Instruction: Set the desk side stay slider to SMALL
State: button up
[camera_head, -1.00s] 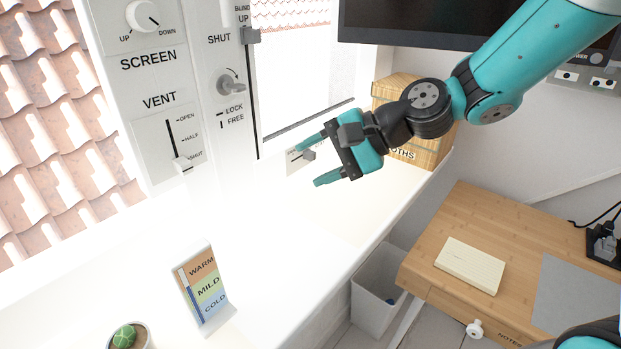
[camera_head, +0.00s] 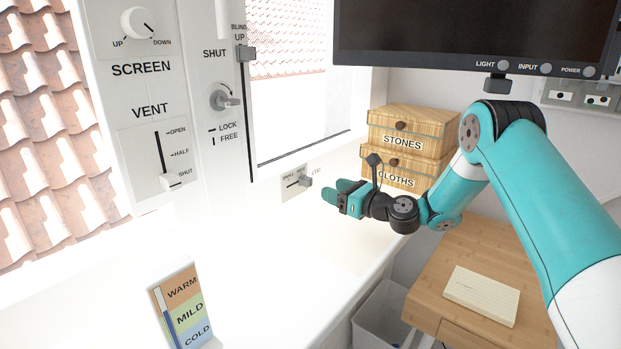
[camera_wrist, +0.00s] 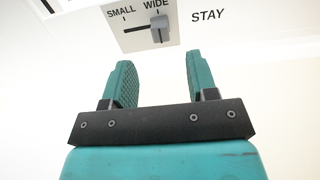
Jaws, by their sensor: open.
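The stay slider (camera_head: 304,181) is a grey knob on a small white plate (camera_head: 287,191) low on the wall below the window. In the wrist view the knob (camera_wrist: 160,29) stands at the right end of its slot, under WIDE. SMALL is marked at the slot's left end, and STAY is printed to the right of the plate. My gripper (camera_head: 335,194) is just to the right of the plate in the head view. In the wrist view my gripper (camera_wrist: 156,82) is open and empty. Its fingers are apart from the knob, which lies beyond the gap between them.
Wooden drawers marked STONES (camera_head: 402,142) and CLOTHS (camera_head: 396,179) stand behind my arm. A monitor (camera_head: 470,35) hangs above. The VENT slider (camera_head: 170,180) and SHUT handle (camera_head: 226,100) are at left. The white sill before the plate is clear.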

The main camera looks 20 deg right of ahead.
aim_at(311, 181)
jog(key=p+x, duration=0.1)
jog(key=x, duration=0.7)
jog(key=shift+w+a, duration=0.2)
jog(key=shift+w, duration=0.05)
